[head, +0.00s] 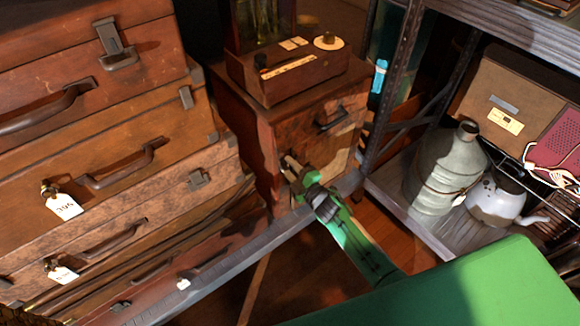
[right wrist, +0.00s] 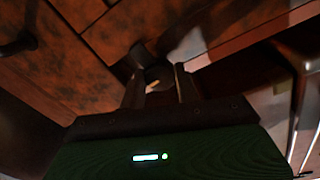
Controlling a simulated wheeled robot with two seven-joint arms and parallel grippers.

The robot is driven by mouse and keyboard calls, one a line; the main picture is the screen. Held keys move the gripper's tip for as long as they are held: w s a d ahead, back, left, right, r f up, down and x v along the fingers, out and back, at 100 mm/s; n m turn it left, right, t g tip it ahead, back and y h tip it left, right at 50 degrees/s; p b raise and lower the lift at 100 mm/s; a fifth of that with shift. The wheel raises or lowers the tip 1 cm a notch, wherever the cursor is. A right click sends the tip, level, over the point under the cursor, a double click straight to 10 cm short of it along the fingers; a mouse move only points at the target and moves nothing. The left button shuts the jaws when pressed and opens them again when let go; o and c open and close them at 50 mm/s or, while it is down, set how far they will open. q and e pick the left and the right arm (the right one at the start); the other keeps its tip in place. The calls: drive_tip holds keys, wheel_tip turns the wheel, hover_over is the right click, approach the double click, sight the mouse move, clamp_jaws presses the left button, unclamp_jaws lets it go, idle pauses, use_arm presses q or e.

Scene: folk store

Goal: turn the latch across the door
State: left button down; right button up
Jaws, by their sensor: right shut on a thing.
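A small wooden cabinet (head: 228,110) stands in the middle of the head view, and its door (head: 345,110) has a dark pull handle (head: 331,121). My right gripper (head: 290,170) is at the lower left part of the cabinet front. In the right wrist view the two fingers of my right gripper (right wrist: 158,88) are closed around a small dark fitting, the latch (right wrist: 157,74), against the wood. The latch is hidden by the gripper in the head view, so its angle is hard to tell. My left gripper is not in view.
Stacked suitcases (head: 150,120) with handles and tags fill the left. A wooden box device (head: 290,75) sits on the cabinet. A metal shelf (head: 395,185) at the right holds a grey metal can (head: 440,170) and a white kettle (head: 497,202).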

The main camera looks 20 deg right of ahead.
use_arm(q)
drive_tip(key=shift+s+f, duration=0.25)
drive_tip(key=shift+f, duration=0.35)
use_arm(e)
drive_tip(key=shift+m, duration=0.7)
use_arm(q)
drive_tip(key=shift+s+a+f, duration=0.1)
use_arm(e)
drive_tip(key=o, duration=0.7)
drive_tip(key=shift+s+d, duration=0.15)
drive_tip(key=shift+s, duration=0.1)
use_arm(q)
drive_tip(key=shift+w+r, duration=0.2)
use_arm(e)
drive_tip(key=v, duration=1.3)
